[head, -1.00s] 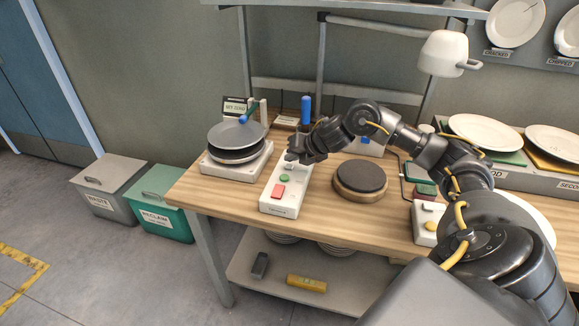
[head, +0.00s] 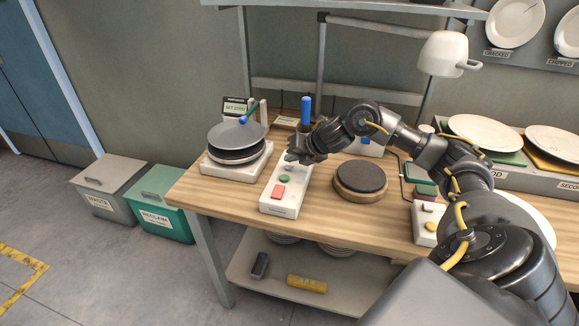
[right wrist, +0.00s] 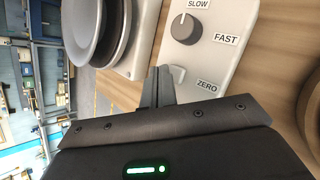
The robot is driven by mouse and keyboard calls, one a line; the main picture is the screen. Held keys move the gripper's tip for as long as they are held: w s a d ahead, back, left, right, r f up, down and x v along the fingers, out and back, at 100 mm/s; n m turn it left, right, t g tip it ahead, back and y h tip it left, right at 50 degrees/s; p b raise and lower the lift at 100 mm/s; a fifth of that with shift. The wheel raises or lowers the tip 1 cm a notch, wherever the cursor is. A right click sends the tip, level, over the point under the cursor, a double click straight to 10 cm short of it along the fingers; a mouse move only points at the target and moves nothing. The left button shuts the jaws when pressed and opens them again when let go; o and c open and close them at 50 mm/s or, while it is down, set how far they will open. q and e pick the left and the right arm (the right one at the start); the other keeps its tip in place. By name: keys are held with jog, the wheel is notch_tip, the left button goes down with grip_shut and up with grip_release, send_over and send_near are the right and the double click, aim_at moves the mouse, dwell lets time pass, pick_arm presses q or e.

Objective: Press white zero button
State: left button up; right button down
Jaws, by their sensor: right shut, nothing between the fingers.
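The white control box (head: 279,209) stands on the wooden table beside the plate scale, with a green button (head: 284,179) and a red button (head: 277,191) on its top. In the right wrist view the white zero button (right wrist: 179,74) sits beside the ZERO label (right wrist: 207,84). My right gripper (head: 291,157) is over the far end of the box. In the right wrist view its shut, empty fingertips (right wrist: 164,72) are right at the button's edge and partly overlap it. I cannot tell whether they touch. My left gripper is not in view.
A grey knob (right wrist: 183,28) with SLOW and FAST labels is close by on the box. Dark plates (head: 237,134) rest on the white scale (head: 225,174) to the left. A round turntable (head: 360,178) stands to the right. Bare table lies in front.

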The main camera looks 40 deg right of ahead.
aim_at(292, 168)
jog(key=shift+f, duration=0.15)
dwell(0.4)
jog(key=shift+f+b, duration=0.3)
jog(key=shift+f+b, duration=0.4)
jog(key=shift+f, duration=0.1)
dwell(0.6)
jog(key=shift+r, duration=0.15)
dwell(0.3)
jog(key=shift+r+p, duration=0.8)
jog(key=shift+p, duration=0.05)
notch_tip(292, 168, up, 5)
jog(key=p, duration=0.4)
jog(key=shift+p, duration=0.3)
